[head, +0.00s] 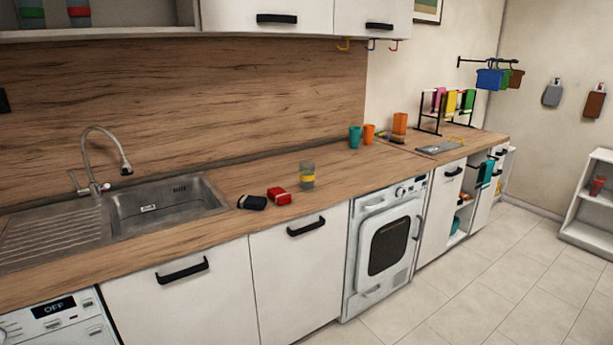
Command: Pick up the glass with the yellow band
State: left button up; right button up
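Neither of my grippers shows in the head view.
A red item (279,196) and a black item (252,202) lie just left of the glass. A teal cup (355,136) and an orange cup (368,134) stand farther back right. The sink (168,205) is at the left. Tiled floor (480,290) in front is clear.

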aim_at(306, 169)
jog(key=i+l, duration=0.2)
jog(key=i, duration=0.2)
jog(key=i+l, duration=0.2)
jog(key=i, duration=0.2)
jog(key=i+l+u, duration=0.1)
jog(key=i, duration=0.3)
jog(key=l, duration=0.1)
